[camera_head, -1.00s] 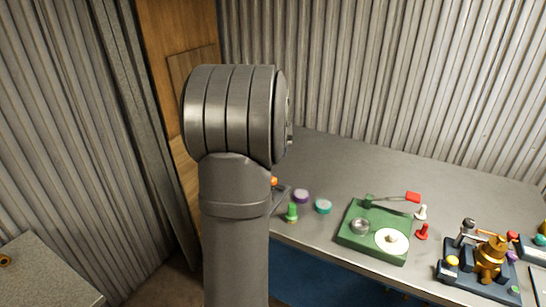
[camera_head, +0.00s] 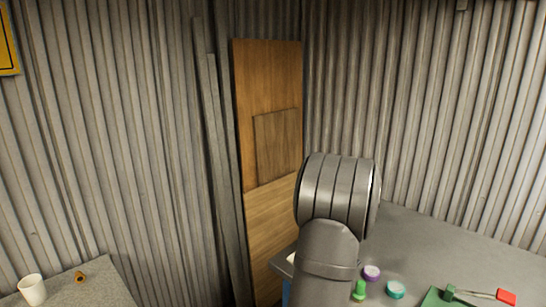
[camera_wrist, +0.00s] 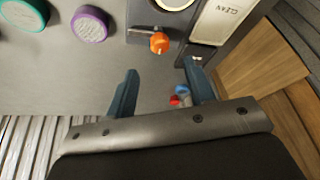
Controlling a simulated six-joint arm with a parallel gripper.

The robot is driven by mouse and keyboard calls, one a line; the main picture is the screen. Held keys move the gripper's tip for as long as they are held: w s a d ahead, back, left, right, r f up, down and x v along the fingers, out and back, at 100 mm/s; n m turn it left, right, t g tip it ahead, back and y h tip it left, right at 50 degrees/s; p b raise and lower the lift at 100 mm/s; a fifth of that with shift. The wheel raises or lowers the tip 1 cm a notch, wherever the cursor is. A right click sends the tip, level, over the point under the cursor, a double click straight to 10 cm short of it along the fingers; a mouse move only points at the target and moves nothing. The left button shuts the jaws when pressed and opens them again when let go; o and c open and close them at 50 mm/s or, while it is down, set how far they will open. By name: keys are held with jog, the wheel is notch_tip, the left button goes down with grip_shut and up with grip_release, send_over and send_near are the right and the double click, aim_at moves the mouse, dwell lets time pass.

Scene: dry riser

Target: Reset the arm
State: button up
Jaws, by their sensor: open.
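My gripper (camera_wrist: 162,95) shows in the wrist view with its two dark blue fingers spread apart. Nothing is held between the fingers. It hangs over the grey worktop, which also shows in the head view (camera_head: 440,240). Beyond the fingertips are an orange knob (camera_wrist: 159,43) and a plate marked CLEAN (camera_wrist: 222,20). Small red and blue things lie between the fingers in the picture, lower down or farther off. In the head view my arm stands upright in front of the worktop's left end and hides part of it; the gripper does not show there.
A purple-rimmed disc (camera_head: 372,272), a teal disc (camera_head: 396,290) and a green peg (camera_head: 359,291) stand on the worktop. A green base (camera_head: 436,298) with a red-ended lever (camera_head: 506,297) is cut off at the bottom right. A white cup (camera_head: 32,289) stands on a left-hand surface. Corrugated walls and a wooden panel (camera_head: 268,110) enclose the corner.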

jog(key=x, duration=0.8)
jog(key=shift+r, duration=0.1)
jog(key=v, duration=1.7)
jog(key=x, duration=1.6)
jog(key=shift+w+f, duration=0.1)
jog(key=shift+f, duration=0.25)
jog(key=shift+w+f, duration=0.15)
jog(key=shift+f, duration=0.05)
jog(key=shift+a+m+g+h, duration=0.1)
jog(key=shift+m+g+h, duration=0.5)
jog(key=shift+m, duration=1.5)
jog(key=shift+r+t+h, duration=0.15)
jog(key=shift+t+h, duration=0.15)
jog(key=v, duration=1.6)
jog(key=shift+r, duration=0.4)
